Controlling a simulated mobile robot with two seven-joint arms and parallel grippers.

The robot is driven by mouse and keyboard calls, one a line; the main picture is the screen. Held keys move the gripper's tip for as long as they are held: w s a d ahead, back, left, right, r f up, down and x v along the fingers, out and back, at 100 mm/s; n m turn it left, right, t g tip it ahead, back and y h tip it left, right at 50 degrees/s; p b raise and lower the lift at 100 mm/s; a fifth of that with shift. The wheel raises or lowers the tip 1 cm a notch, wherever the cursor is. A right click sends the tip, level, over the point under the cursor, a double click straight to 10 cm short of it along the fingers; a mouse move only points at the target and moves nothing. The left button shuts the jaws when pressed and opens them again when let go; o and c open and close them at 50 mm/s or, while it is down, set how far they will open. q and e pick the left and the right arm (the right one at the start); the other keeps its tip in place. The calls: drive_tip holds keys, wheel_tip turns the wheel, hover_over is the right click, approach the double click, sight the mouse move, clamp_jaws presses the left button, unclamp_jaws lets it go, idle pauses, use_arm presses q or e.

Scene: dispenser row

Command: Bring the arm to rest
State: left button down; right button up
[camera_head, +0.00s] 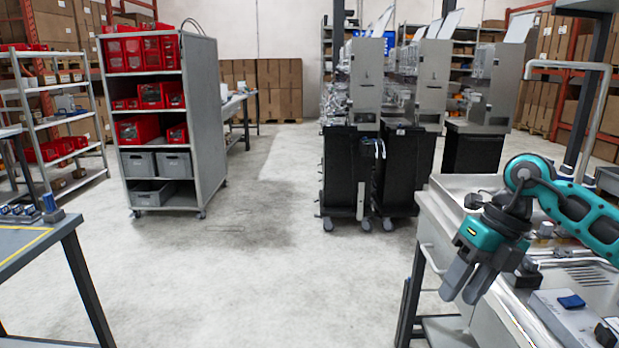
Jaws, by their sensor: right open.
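My right arm, teal and dark grey, comes in from the right. Its gripper (467,280) points downward and is open, with a narrow gap between its two grey fingers. Nothing shows between the fingers. It hangs by the left edge of the metal workbench (452,197) on the right; I cannot tell whether it is over the bench or just in front of it. My left gripper is not in view.
A grey shelf cart (208,110) with red and grey bins stands at left centre. Dispenser machines (433,75) stand in a row at the back, on black wheeled bases. A table (30,245) is at the lower left. The middle floor is clear.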

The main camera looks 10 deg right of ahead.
drive_tip(key=s+a+f+m+t+y, duration=0.1)
drive_tip(key=s+a+m+t+y, duration=0.15)
drive_tip(key=a+y, duration=0.65)
drive_tip(key=s+a+f+m+t+y, duration=0.15)
drive_tip(key=a+m+y, duration=0.35)
drive_tip(key=a, duration=0.8)
drive_tip(key=w+d+f+m+t+h, duration=0.1)
drive_tip(key=d+f+m+t+h, duration=0.2)
drive_tip(key=f+m+t+h, duration=0.35)
drive_tip(key=d+f+m+t+h, duration=0.35)
drive_tip(key=m+t, duration=0.35)
drive_tip(key=m, duration=0.4)
drive_tip(key=s+d+f+m+g+h, duration=0.2)
drive_tip(key=s+f+m+g+h, duration=0.1)
drive_tip(key=s+f, duration=0.3)
drive_tip(key=s+d+f+m+g+h, duration=0.2)
drive_tip(key=s+f+m, duration=0.4)
drive_tip(key=f, duration=0.4)
drive_tip(key=shift+s+d+f+g+h, duration=0.2)
drive_tip(key=shift+s+f+g+h, duration=0.1)
drive_tip(key=shift+g+h, duration=0.45)
drive_tip(key=shift+d, duration=0.1)
